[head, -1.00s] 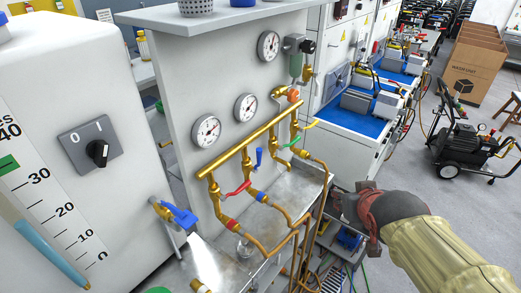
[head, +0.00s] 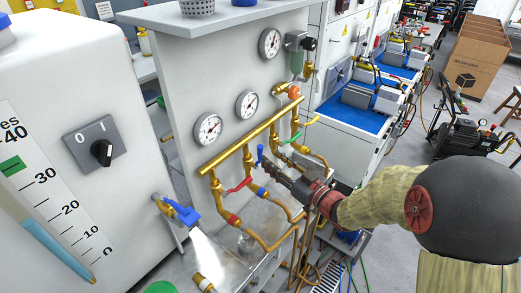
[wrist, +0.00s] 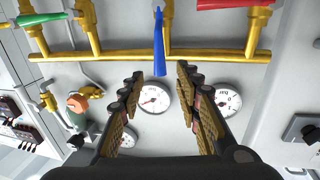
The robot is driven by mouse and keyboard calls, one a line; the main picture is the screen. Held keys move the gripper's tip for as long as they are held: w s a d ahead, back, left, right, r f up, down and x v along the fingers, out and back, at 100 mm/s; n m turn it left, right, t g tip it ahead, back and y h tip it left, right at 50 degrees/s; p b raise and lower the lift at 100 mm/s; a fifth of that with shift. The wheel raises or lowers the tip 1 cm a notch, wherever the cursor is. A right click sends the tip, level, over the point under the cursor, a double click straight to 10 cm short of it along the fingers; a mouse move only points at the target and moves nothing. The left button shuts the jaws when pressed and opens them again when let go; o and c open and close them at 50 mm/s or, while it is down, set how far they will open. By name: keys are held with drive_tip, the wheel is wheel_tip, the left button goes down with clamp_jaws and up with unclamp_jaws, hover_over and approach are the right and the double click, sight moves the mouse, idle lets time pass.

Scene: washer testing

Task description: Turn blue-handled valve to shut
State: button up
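The blue valve handle (head: 260,155) is on the middle branch of the brass manifold (head: 243,140). It stands upright, roughly in line with its branch pipe, while its red and green neighbours lie crosswise. In the wrist view the blue handle (wrist: 159,42) is just beyond the fingertips, between their lines. My gripper (head: 274,170) is close to the handle on its right side in the head view. In the wrist view the gripper (wrist: 158,78) is open, with nothing between its fingers. The handle's valve body is partly hidden in the head view.
The red handle (head: 238,186) and green handle (head: 292,139) flank the blue one closely. Another blue-handled tap (head: 180,212) at the left pours water. Pressure gauges (head: 208,129) sit on the panel. Copper pipes (head: 262,240) run below over a metal tray.

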sight(262, 152)
drive_tip(key=x, duration=0.7)
drive_tip(key=shift+w, duration=0.1)
drive_tip(key=shift+c, duration=0.5)
drive_tip(key=c, duration=0.7)
clamp_jaws()
